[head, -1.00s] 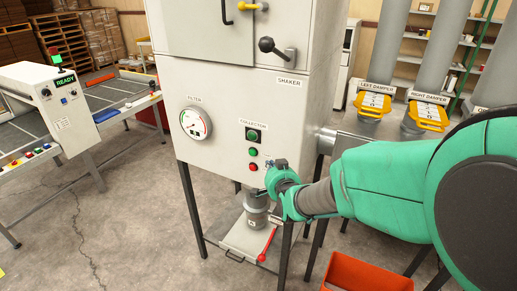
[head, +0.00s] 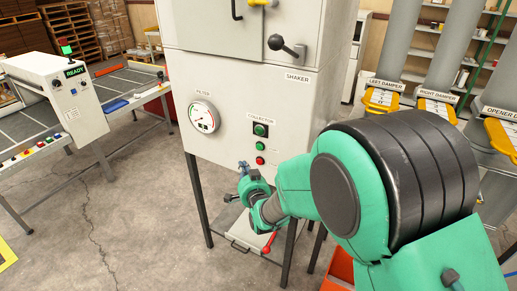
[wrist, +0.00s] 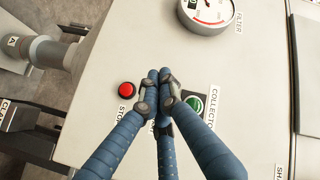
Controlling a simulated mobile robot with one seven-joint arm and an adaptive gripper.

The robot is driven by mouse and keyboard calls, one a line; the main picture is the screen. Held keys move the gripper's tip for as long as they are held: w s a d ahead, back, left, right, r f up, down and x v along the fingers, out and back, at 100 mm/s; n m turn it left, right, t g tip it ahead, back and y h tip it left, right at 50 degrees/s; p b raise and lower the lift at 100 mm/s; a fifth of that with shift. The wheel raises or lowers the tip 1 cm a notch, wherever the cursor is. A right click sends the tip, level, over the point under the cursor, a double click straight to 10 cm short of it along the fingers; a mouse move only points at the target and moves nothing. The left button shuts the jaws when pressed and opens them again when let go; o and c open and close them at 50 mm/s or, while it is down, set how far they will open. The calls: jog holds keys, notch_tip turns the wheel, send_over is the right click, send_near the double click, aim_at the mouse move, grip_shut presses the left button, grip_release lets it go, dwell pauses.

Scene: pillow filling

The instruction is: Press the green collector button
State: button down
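The collector panel on the grey cabinet (head: 230,95) carries a green element on a dark square plate (head: 260,130), a green button (head: 261,146) below it and a red button (head: 259,160) lowest. In the wrist view the plate-mounted green element (wrist: 193,104) shows partly behind a finger, and the red stop button (wrist: 127,89) is clear to the left. The green button between them is hidden by my fingers there. My gripper (wrist: 160,78) has its blue fingers drawn together at the tips, with nothing between them. In the head view my gripper (head: 243,168) is left of and slightly below the red button.
The filter gauge (head: 203,117) is left of the buttons. A shaker lever (head: 285,46) sticks out above. A red-handled lever (head: 268,242) sits low under the cabinet. An orange bin (head: 338,272) stands on the floor beside my arm. Floor left of the cabinet is free.

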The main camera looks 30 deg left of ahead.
jog(key=shift+w, duration=0.15)
jog(key=w, duration=0.8)
jog(key=shift+w+p, duration=0.3)
jog(key=shift+w+b, duration=0.75)
jog(key=shift+w, duration=0.15)
dwell(2.5)
jog(key=shift+s, duration=0.1)
dwell(0.3)
jog(key=shift+s+b, duration=0.45)
jog(key=shift+s, duration=0.35)
jog(key=shift+s, duration=0.15)
jog(key=shift+s+b, duration=0.8)
jog(key=shift+s, duration=1.55)
jog(key=shift+d, duration=0.1)
